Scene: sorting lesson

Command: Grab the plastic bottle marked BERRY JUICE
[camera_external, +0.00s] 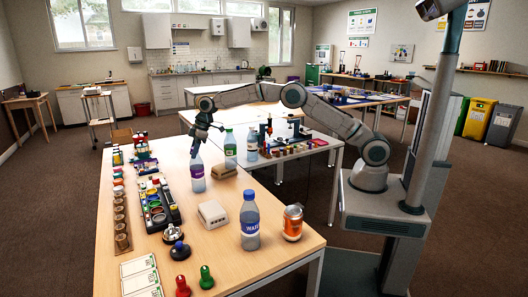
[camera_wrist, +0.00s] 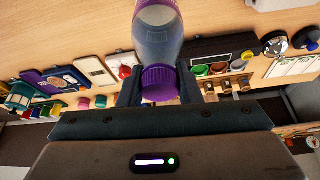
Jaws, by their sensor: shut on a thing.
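A clear plastic bottle with a purple band (camera_external: 198,171) is upright at the far part of the near wooden table. My gripper (camera_external: 199,144) reaches down onto its top from above. In the wrist view the bottle's purple cap (camera_wrist: 160,82) sits between the two fingers of my gripper (camera_wrist: 159,92), which are shut on the bottle's cap end. The bottle's body runs out of the top of that view. Its label wording is not readable in either view. I cannot tell whether its base touches the table.
A green-capped bottle (camera_external: 230,149) and another bottle (camera_external: 252,146) stand to the right. A beige box (camera_external: 212,214) lies between. Trays, jars and cards line the table's left side.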

